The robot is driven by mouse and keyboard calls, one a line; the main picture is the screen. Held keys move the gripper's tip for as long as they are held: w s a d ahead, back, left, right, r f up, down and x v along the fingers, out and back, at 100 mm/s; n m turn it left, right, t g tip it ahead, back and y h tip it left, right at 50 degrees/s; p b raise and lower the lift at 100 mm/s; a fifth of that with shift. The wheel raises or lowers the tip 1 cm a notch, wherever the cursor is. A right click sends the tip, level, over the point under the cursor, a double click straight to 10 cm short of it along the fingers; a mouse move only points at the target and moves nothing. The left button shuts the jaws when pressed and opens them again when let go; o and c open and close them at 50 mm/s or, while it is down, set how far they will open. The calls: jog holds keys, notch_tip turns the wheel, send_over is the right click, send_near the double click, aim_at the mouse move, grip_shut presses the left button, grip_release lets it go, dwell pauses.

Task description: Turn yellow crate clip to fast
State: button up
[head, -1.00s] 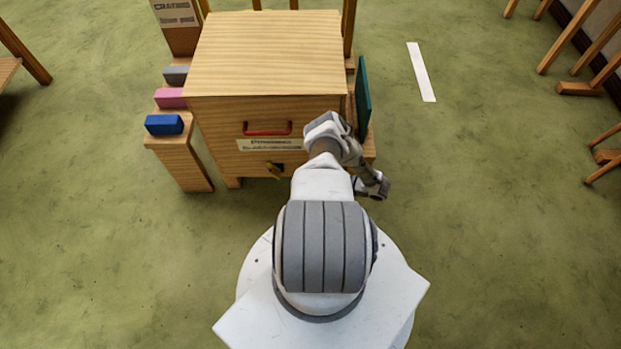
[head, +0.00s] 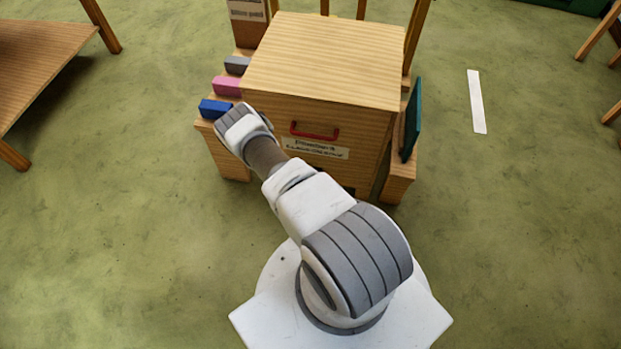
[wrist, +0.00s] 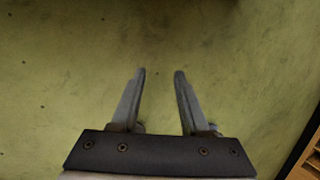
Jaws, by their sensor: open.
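The wooden crate (head: 325,65) stands in the head view, with a red handle (head: 314,131) and a printed label (head: 318,149) on its front. The yellow clip does not show in either current view; my arm covers the lower front of the crate in the head view. My gripper (wrist: 159,74) is open and empty in the wrist view, with bare green floor beyond its two fingers. The gripper itself is hidden in the head view, where my arm reaches toward the crate's left front.
Blue (head: 215,109), pink (head: 227,86) and grey (head: 237,65) blocks sit on a stepped wooden stand left of the crate. A dark green panel (head: 411,120) stands at its right. A wooden table (head: 40,55) is at far left. A wooden edge (wrist: 308,158) shows at the wrist view's lower right.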

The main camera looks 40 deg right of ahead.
jog(key=w+a+r+n+t+h, duration=0.3)
jog(key=w+a+r+t+h, duration=0.1)
jog(key=w+a+r+h, duration=0.35)
jog(key=shift+y, duration=0.85)
jog(key=shift+w+d+r+b+x, duration=0.2)
jog(key=shift+b+x, duration=0.9)
jog(key=shift+x, duration=1.8)
jog(key=shift+w+d+r+b+x, duration=0.25)
jog(key=shift+b+x, duration=0.8)
jog(key=shift+x, duration=1.85)
jog(key=shift+w+r+b+x, duration=0.1)
jog(key=shift+r+b+x, duration=0.2)
jog(key=shift+b+x, duration=1.7)
jog(key=shift+p+x, duration=0.85)
jog(key=shift+p, duration=0.05)
jog(key=shift+c, duration=0.2)
grip_shut()
